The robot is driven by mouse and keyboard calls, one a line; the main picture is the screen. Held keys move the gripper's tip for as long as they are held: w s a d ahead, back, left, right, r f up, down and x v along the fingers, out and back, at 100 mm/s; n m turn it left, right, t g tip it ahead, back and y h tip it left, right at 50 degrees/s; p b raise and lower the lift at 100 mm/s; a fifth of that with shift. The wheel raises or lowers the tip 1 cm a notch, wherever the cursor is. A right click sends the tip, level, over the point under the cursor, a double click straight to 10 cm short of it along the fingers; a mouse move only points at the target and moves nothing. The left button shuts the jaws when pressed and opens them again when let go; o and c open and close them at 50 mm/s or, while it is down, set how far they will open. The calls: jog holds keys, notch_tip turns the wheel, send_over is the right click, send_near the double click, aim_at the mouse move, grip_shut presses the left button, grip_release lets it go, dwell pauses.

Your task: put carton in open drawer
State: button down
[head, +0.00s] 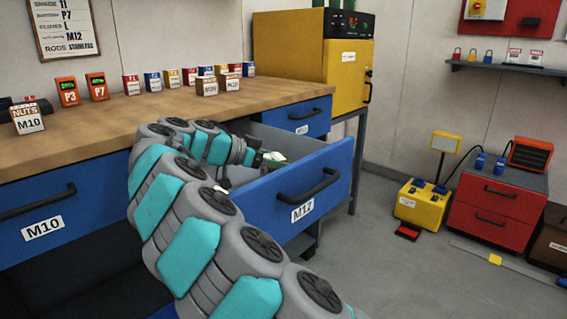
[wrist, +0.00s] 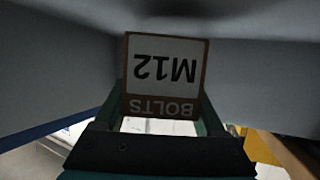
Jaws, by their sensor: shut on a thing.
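The carton (wrist: 163,72), brown with a white label reading M12 BOLTS, shows upside down in the wrist view. My gripper (wrist: 163,118) is shut on it, with one dark green finger on each side. The open drawer (head: 290,190) is blue with a dark handle and an M12 label, pulled out from under the bench in the head view. My gripper (head: 262,158) reaches over or into this drawer; the carton is mostly hidden there. Grey surfaces, apparently the drawer's inside, surround the carton in the wrist view. Whether it touches the bottom I cannot tell.
The wooden bench top (head: 120,130) carries several small boxes, among them an M10 NUTS carton (head: 27,118). A shut blue M10 drawer (head: 40,215) is at left. A yellow cabinet (head: 345,75) stands behind the open drawer. The floor (head: 400,270) at right is partly clear.

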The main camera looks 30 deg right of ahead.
aim_at(272, 157)
jog(key=shift+f+b, duration=0.35)
grip_release()
jog(key=shift+f, duration=0.1)
jog(key=shift+r+p, duration=0.65)
jog(key=shift+p, duration=0.15)
jog(key=v, duration=0.6)
jog(key=shift+w+a+r, duration=0.1)
jog(key=shift+a+r, duration=0.05)
jog(key=shift+a, duration=0.25)
jog(key=shift+a+r, duration=0.2)
jog(key=shift+a, duration=0.15)
